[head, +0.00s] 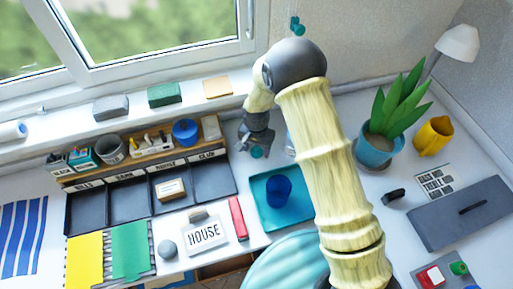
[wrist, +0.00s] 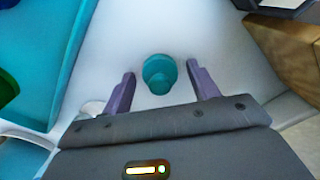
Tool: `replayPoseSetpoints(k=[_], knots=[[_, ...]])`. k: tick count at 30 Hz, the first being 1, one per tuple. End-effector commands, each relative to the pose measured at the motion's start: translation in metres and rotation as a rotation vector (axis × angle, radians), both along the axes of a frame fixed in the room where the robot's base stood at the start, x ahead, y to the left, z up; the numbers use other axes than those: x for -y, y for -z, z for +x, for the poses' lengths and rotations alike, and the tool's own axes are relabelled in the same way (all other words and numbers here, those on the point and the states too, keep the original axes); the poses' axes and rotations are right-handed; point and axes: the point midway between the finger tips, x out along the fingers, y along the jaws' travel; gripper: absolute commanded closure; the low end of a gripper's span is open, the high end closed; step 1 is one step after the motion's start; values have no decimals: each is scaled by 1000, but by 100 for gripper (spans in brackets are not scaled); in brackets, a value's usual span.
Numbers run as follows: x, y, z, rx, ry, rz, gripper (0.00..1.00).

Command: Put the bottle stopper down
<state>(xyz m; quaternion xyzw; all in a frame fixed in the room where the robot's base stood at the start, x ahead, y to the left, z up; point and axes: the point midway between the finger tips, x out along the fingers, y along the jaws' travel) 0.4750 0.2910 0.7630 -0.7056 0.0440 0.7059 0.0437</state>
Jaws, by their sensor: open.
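The bottle stopper (wrist: 159,74) is a small teal piece with a round top. In the wrist view it is between my gripper's two purple fingers, with a gap on each side. It appears to stand on the white table. The stopper's lower end is mostly hidden from above.
A teal tray (head: 258,217) with a blue cup (head: 278,191) lies close by. The wooden shelf (head: 140,160) and dark compartments (head: 128,201) are to the left. A potted plant (head: 375,150) and yellow mug (head: 433,136) stand to the right. White table surrounds the stopper.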

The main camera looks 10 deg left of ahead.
Motion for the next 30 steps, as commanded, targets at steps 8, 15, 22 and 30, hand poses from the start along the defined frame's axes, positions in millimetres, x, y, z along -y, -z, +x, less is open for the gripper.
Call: replayPoseSetpoints(k=[8,15,22,30], knots=[[-1,-31,1,4,1,3,40],[-1,-79,1,4,0,3,40],[0,-115,1,2,0,2,40],[0,-122,0,-1,0,0,40]])
